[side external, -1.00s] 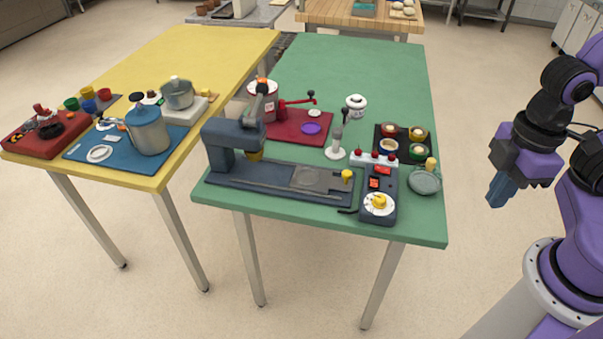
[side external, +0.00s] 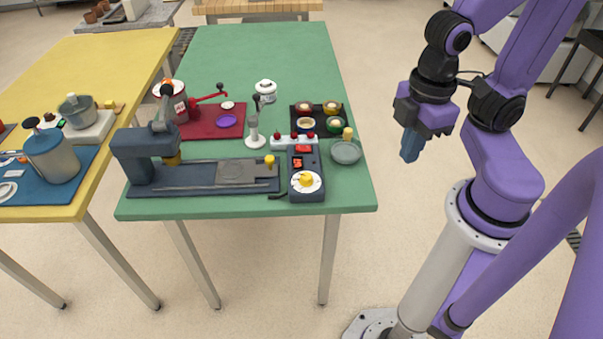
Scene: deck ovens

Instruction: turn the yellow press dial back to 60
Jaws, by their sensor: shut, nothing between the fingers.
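The yellow press dial (side external: 306,181) sits on a white round face at the front end of a dark control box (side external: 307,162), near the front right edge of the green table. The box also carries small red displays. The dial's numbers and pointer are too small to read. The dark press (side external: 146,156) stands to the left of the box, with its long base reaching toward it. My gripper (side external: 410,158) is shut and empty, pointing down, off the table to the right of the dial and apart from everything.
A white strip with red knobs (side external: 294,142) lies behind the box. A grey-green round dish (side external: 346,152) with a yellow knob and a dark tray of rolls (side external: 318,117) stand close by. Open floor lies between the green table (side external: 240,206) and my arm.

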